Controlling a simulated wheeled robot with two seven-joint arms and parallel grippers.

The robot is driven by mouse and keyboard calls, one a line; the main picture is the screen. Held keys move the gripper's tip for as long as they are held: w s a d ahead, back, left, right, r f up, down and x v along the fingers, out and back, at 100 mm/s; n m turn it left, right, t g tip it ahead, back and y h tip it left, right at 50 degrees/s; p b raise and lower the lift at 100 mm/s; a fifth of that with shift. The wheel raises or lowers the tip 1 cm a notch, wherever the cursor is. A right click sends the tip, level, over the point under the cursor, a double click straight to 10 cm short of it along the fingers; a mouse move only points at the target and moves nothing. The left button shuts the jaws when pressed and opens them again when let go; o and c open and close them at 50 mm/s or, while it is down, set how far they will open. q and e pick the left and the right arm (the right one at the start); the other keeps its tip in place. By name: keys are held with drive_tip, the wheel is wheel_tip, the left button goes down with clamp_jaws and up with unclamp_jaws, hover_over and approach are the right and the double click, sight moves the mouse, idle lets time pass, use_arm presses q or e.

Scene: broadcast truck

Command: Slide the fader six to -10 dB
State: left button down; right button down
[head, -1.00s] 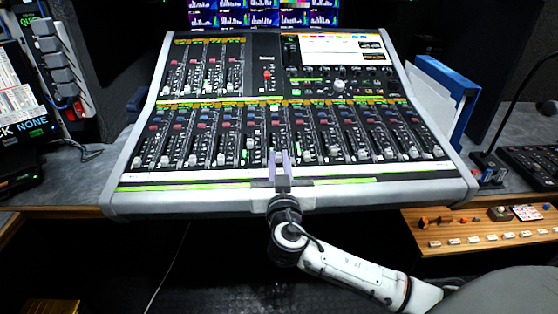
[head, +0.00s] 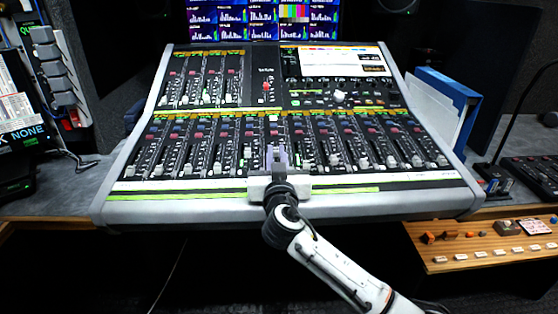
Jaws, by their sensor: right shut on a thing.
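The mixing console (head: 110,207) lies tilted in front of me, with a lower row of several channel faders. My right gripper (head: 277,156) comes up from the lower right over the console's front edge. Its pale fingers are shut on the cap of fader six, in the middle of the lower row. The fingers hide the cap, so its exact place on the scale cannot be read. Neighbouring fader caps show on both sides, such as one at the right (head: 335,160). My left gripper is not in view.
A blue binder (head: 447,98) stands by the console's right side. A wooden button panel (head: 480,245) is at the lower right, and a black panel (head: 530,170) lies beyond it. Screens (head: 262,18) stand behind the console. Other faders sit close on both sides of the gripper.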

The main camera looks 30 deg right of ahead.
drive_tip(key=c, duration=2)
unclamp_jaws()
drive_tip(key=shift+c, duration=0.2)
drive_tip(key=shift+s, duration=0.1)
drive_tip(key=v, duration=0.9)
drive_tip(key=shift+s+a, duration=0.1)
drive_tip(key=shift+s, duration=0.05)
drive_tip(key=shift+s+a, duration=0.2)
drive_tip(key=shift+s, duration=0.2)
